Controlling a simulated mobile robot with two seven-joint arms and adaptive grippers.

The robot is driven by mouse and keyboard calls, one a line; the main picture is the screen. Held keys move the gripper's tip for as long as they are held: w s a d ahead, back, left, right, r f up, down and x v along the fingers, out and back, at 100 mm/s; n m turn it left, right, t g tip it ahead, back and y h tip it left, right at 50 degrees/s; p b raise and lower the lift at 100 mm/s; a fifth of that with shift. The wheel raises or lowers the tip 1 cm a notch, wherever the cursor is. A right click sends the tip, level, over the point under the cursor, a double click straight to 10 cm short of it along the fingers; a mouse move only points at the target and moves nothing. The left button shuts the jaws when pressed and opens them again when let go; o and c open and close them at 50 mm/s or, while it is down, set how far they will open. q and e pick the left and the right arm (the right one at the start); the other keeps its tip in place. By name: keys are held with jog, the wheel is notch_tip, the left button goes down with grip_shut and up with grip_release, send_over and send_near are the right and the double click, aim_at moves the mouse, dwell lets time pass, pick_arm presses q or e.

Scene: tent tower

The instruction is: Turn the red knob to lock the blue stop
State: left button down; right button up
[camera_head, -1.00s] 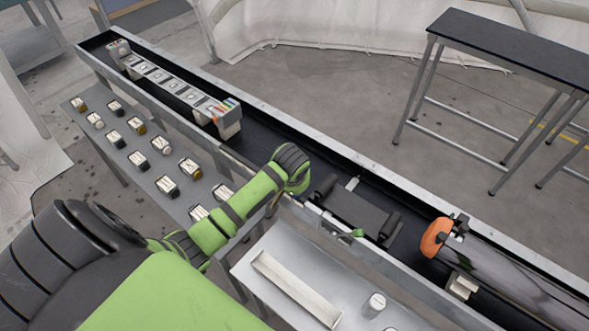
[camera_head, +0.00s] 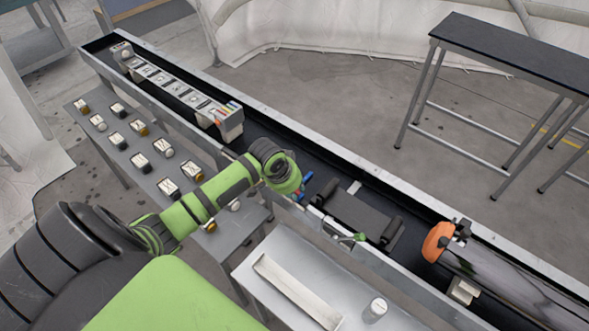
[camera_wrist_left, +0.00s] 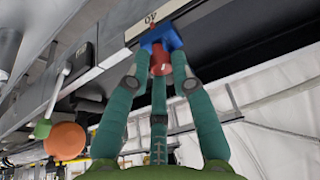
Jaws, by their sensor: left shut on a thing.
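The blue stop (camera_wrist_left: 161,38) sits on the rail edge by a scale marked 40 in the left wrist view. The red knob (camera_wrist_left: 160,62) is just below it, between my fingers. My left gripper (camera_wrist_left: 160,70) has its green fingers around the knob and is shut on it. In the head view a bit of blue (camera_head: 308,176) and red (camera_head: 300,190) shows beside my left wrist at the trough's near edge. My left wrist hides most of the stop and the fingers there. My right gripper is not in view.
The long trough (camera_head: 345,155) holds a row of blocks (camera_head: 180,85) at its far left. A roller plate (camera_head: 355,215) and a cylinder with an orange end (camera_head: 437,242) lie to the right. Small jars (camera_head: 168,187) stand on a shelf. A white table (camera_head: 275,250) is in front.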

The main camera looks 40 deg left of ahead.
pick_arm(q)
jog(key=shift+w+r+m, duration=0.2)
jog(key=shift+m, duration=0.4)
jog(key=c, duration=1.1)
grip_release()
jog(key=shift+f, duration=0.1)
jog(key=v, duration=1.2)
jog(key=shift+a, duration=0.2)
